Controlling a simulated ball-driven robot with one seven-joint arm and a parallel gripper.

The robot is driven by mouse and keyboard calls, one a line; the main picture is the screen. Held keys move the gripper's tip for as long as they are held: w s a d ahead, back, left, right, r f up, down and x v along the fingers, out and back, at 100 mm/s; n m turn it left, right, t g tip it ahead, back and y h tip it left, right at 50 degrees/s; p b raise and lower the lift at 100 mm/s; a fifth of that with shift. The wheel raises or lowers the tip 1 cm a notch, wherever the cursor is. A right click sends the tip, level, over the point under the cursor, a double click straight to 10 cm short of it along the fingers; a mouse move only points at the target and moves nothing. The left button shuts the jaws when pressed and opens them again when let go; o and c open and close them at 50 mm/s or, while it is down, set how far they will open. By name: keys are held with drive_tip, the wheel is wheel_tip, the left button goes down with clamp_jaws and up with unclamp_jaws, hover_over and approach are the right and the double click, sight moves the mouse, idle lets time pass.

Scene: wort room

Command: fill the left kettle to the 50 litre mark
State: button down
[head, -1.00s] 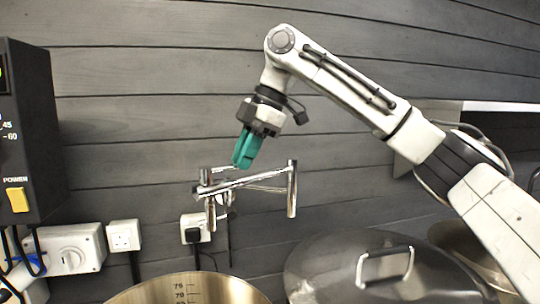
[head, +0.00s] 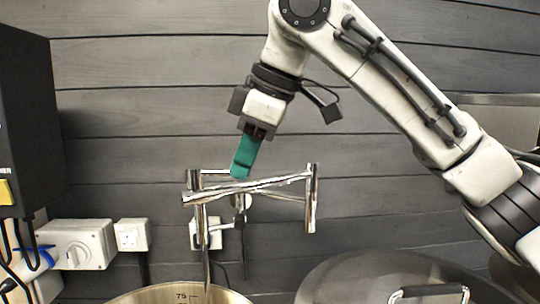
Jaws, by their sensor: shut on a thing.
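A chrome folding wall tap (head: 265,187) is in the middle of the head view. My gripper (head: 241,176), with teal fingers pointing down, is shut on the tap near the left part of its bars; the fingers hide the exact part held. The tap's left end hangs over the left kettle (head: 180,297), an open steel pot at the bottom edge. A thin vertical line drops from that end to the kettle; I cannot tell whether it is pipe or water. The kettle's inside scale shows a 75 mark near the rim. The lower marks and any water level are out of view.
A second kettle with a grey lid (head: 350,275) and a lid handle (head: 428,292) stands at the bottom right. A black control box (head: 30,120) is at the left, with sockets (head: 132,234) and a rotary switch (head: 75,247) below it. Dark plank wall lies behind.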

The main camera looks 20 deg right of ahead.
drive_tip(key=shift+f, duration=0.1)
idle(0.3)
drive_tip(key=c, duration=1.1)
unclamp_jaws()
drive_tip(key=shift+r, duration=0.2)
drive_tip(key=v, duration=1)
drive_tip(key=shift+r+b, duration=0.2)
drive_tip(key=shift+b, duration=0.25)
drive_tip(key=shift+s+d, duration=0.1)
drive_tip(key=shift+s, duration=0.05)
